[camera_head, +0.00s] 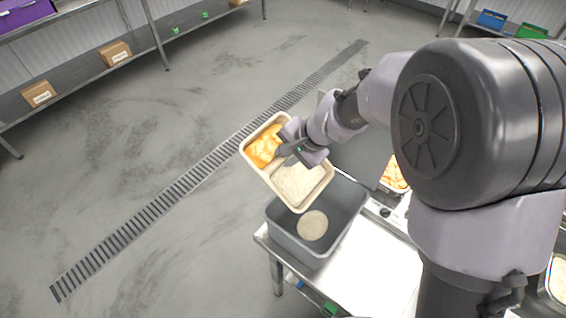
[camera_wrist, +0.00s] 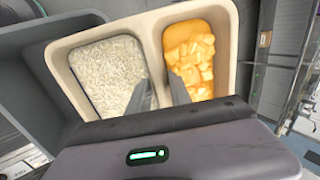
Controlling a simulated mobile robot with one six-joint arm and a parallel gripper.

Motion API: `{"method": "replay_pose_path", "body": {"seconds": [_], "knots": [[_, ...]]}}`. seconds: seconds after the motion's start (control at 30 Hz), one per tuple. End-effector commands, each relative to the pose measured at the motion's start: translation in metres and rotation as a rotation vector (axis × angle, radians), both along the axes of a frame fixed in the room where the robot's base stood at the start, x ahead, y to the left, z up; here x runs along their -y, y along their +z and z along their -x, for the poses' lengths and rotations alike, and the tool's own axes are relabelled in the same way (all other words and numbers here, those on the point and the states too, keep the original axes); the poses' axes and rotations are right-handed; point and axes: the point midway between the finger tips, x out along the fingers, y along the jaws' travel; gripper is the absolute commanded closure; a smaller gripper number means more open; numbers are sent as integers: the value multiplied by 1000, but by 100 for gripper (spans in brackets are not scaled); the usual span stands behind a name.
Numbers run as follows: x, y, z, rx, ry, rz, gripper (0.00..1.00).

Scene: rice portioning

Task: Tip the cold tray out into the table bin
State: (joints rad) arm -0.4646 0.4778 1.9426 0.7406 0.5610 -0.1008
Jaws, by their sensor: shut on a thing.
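The cold tray (camera_head: 274,189) is a cream two-compartment tray, with rice in one compartment and orange chunks in sauce in the other. My gripper (camera_head: 292,148) is shut on the tray near its divider and holds it in the air, tilted, with the rice end lower. The tray also fills the upper middle of the wrist view (camera_wrist: 232,75), where the dark fingers (camera_wrist: 162,95) reach in over the divider. The grey table bin (camera_head: 283,236) stands on the table's left end. The rice end overhangs its far rim. A pale round mass lies inside the bin.
The steel table (camera_head: 377,282) has clear surface right of the bin. Another tray with orange food (camera_head: 395,174) sits behind my arm. A shelf with cardboard boxes (camera_head: 115,52) stands at the far left. The floor with its drain grate (camera_head: 190,180) is open.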

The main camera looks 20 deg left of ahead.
Motion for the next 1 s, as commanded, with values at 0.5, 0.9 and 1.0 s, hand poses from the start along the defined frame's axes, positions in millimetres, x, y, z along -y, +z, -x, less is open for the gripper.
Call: {"method": "replay_pose_path", "body": {"seconds": [0.5,0.9,1.0], "knots": [[8,9,2,39,-1,-112,100],[15,21,5,74,-1,-216,100],[17,24,5,84,-1,-243,100]]}}
